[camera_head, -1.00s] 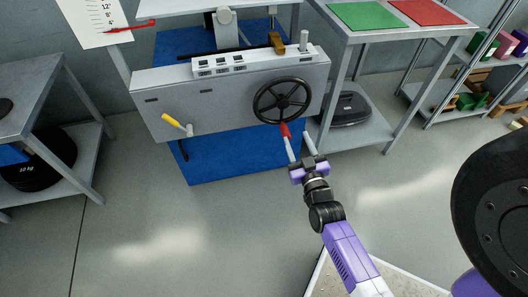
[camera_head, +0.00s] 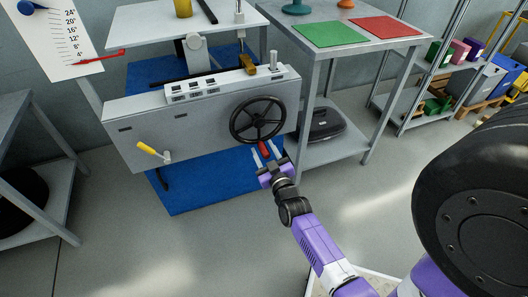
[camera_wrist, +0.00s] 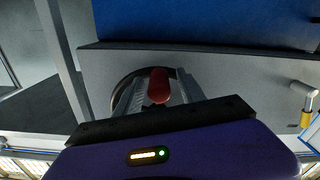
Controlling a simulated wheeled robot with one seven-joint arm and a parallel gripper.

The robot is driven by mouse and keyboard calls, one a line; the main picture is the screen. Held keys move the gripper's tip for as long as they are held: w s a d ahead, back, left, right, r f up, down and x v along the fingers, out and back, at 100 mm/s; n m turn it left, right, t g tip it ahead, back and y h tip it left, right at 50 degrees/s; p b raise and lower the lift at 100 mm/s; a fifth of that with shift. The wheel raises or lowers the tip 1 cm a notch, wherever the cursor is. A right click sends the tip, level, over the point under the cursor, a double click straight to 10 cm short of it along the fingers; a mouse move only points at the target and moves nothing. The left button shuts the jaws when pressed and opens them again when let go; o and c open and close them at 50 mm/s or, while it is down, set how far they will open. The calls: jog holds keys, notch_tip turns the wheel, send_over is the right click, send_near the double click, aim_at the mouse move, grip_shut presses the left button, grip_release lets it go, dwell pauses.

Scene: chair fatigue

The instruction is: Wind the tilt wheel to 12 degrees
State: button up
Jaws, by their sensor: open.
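The tilt wheel (camera_head: 257,120) is a black spoked handwheel on the front of a grey machine panel. Its red handle knob (camera_head: 265,149) is at the bottom of the rim, slightly right of centre. My gripper (camera_head: 263,153) is open at the knob, with one finger on each side of it. In the wrist view the red knob (camera_wrist: 159,86) sits between the two spread fingers; contact cannot be told. The angle chart (camera_head: 58,38) hangs at the upper left, with a red pointer (camera_head: 97,57) near its lowest marks, around 4.
A yellow-handled crank (camera_head: 152,149) projects from the panel's left side. A grey bench with a green mat (camera_head: 330,33) and a red mat (camera_head: 385,27) stands to the right. A grey shelf (camera_head: 25,118) stands at the left. The floor in front is open.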

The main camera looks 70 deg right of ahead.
grip_shut()
dwell(1.4)
